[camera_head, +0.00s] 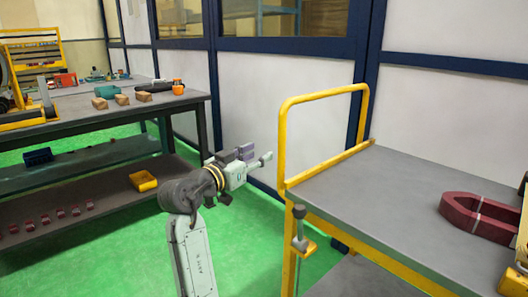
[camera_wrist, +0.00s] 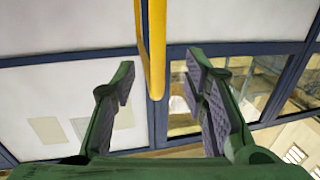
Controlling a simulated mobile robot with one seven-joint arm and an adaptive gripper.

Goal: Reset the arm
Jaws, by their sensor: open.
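My gripper (camera_head: 262,162) is at the end of my raised arm, left of the yellow-railed cart, in the head view. In the wrist view my gripper (camera_wrist: 160,90) has its two green fingers with grey pads spread wide apart. Nothing is between the pads in its grasp; a yellow rail (camera_wrist: 157,45) shows beyond them, against the wall and windows. In the head view my gripper appears close to the cart's yellow handrail (camera_head: 283,140); I cannot tell the exact gap.
The grey cart top (camera_head: 380,195) bears a dark red horseshoe-shaped part (camera_head: 480,216) at right. A workbench (camera_head: 100,115) with wooden blocks and tools stands at left. A yellow bin (camera_head: 143,181) sits on its lower shelf. Green floor (camera_head: 240,240) lies open between bench and cart.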

